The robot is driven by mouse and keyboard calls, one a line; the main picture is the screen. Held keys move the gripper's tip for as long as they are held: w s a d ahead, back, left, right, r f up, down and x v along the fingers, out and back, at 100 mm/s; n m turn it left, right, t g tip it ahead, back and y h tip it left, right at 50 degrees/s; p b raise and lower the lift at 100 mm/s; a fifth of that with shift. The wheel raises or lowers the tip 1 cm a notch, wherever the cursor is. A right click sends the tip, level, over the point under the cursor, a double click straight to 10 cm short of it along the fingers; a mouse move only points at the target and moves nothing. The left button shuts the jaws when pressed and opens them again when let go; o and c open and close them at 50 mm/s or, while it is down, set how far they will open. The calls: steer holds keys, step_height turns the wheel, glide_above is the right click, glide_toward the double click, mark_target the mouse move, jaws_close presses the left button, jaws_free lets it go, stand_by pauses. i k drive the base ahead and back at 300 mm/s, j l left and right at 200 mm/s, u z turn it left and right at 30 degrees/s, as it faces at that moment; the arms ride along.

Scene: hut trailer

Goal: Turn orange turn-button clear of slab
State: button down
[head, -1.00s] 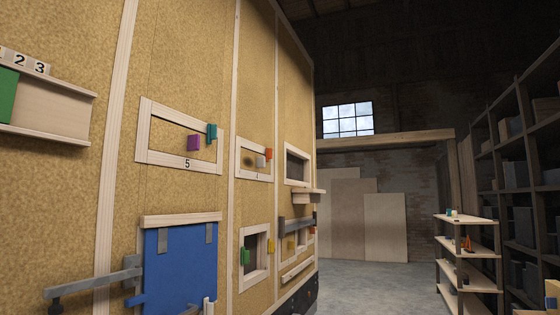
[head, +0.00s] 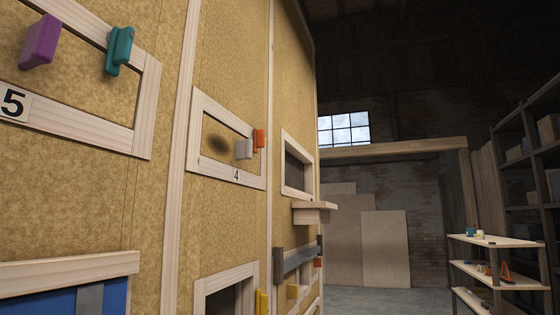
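In the head view an orange turn-button (head: 259,139) sits on the right side of the wooden frame (head: 262,172) marked 4. It stands upright, beside a light grey block (head: 243,149) on the slab (head: 215,136), which fills that frame and has a dark round smudge. Whether the button overlaps the slab's edge is hard to tell at this angle. Another small orange-red piece (head: 319,262) shows lower right, near a grey bar. My gripper is not in view.
A wooden ledge (head: 314,206) juts from the wall right of frame 4. Frame 5 at left holds a purple handle (head: 40,42) and a teal button (head: 119,49). A grey bar (head: 297,260) crosses a lower opening. Shelves (head: 488,240) stand far right, with clear floor before them.

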mark_target(258, 135)
steer(key=i+j+z, duration=0.1)
steer(key=i, duration=0.85)
